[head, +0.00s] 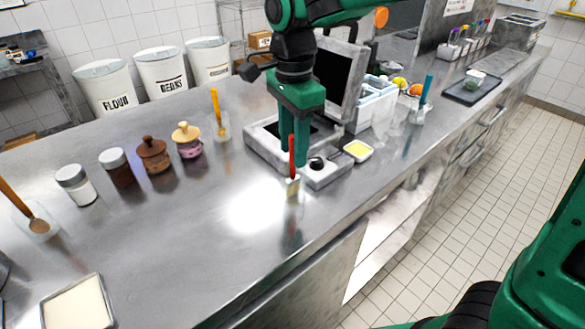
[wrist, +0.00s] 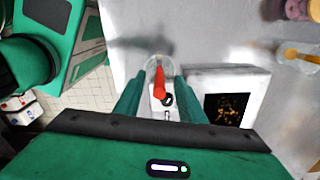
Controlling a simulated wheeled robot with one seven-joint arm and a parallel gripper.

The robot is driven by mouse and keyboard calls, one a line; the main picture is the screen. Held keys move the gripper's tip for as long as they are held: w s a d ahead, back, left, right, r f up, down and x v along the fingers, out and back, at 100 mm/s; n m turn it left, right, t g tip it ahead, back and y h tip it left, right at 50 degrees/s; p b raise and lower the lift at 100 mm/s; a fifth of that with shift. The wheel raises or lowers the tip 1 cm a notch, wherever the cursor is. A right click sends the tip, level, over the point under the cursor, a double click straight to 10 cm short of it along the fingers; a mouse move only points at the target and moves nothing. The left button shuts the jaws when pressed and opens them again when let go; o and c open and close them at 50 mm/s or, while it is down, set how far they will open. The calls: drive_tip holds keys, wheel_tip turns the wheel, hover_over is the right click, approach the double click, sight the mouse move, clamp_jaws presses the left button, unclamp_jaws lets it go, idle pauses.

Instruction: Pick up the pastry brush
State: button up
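The red handle (head: 291,155) of what looks like the pastry brush stands upright near the counter's front edge, its pale lower end in a small clear holder (head: 293,187). In the wrist view the red handle (wrist: 160,82) points up toward the camera, with the clear holder (wrist: 153,65) around its base. My gripper (head: 298,160) hangs above the counter, pointing down, right at the handle. In the wrist view my gripper (wrist: 157,84) has its two green fingers apart, one on each side of the handle, with gaps visible. Whether the fingertips are level with the handle is hard to tell.
A small pale block with a black knob (head: 318,170) and a yellow-filled dish (head: 358,150) sit close on the right. A pale-framed machine with a dark screen (head: 335,75) stands behind. An orange-handled utensil (head: 217,110) and jars (head: 153,155) are left.

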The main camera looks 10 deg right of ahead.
drive_tip(key=shift+f, duration=1.05)
clamp_jaws()
